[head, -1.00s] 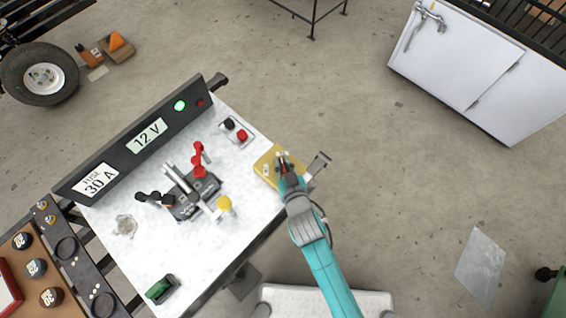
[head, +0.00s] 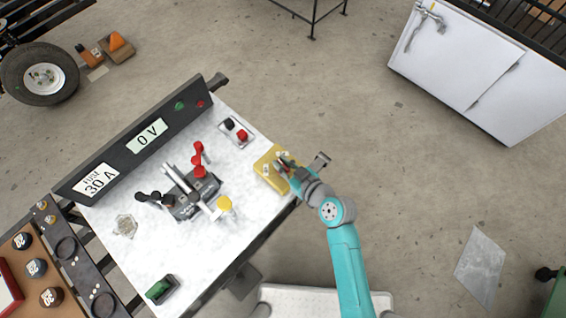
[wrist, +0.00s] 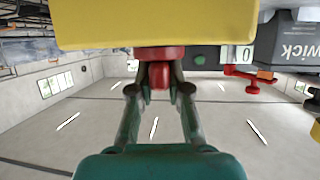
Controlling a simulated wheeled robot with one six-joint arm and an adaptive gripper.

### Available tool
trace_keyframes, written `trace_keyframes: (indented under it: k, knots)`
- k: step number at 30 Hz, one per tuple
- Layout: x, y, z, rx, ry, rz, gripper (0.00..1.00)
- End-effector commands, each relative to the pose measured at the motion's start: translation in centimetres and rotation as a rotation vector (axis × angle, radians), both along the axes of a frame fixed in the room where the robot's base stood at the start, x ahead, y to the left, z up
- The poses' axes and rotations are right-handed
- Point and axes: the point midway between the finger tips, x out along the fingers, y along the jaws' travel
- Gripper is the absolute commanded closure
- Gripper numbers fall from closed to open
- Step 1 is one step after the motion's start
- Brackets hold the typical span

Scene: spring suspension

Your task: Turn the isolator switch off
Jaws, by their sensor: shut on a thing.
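The isolator switch is a yellow box (head: 265,166) at the right corner of the white bench top. It fills the top of the wrist view (wrist: 150,25). Its red knob (wrist: 160,53) shows below the yellow body in the wrist view. My gripper (wrist: 160,85) is shut on the red knob, one finger on each side. In the head view my gripper (head: 285,163) is at the box, and it hides most of the knob. The panel display (head: 147,136) reads 0 V, and the green lamp (head: 180,105) beside it is dark.
A test stand with red, black and yellow parts (head: 190,196) stands left of the box. A small plate with black and red buttons (head: 236,132) lies behind. A green rocker (head: 160,288) is at the front left. Open floor lies to the right.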

Motion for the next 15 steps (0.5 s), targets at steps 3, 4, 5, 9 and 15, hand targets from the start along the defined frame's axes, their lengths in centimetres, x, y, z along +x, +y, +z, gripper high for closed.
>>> trace_keyframes:
  k: [3, 4, 5, 9, 15]
  knots:
    - [0.12, -0.18, -0.11, -0.001, 0.002, 0.066, 1.00]
    - [0.12, -0.19, -0.11, -0.001, 0.002, 0.086, 1.00]
    - [0.14, -0.20, -0.09, -0.001, 0.002, 0.108, 1.00]
    - [0.25, -0.22, -0.05, -0.001, 0.000, 0.232, 1.00]
    - [0.22, -0.17, -0.07, -0.002, 0.000, 0.425, 1.00]
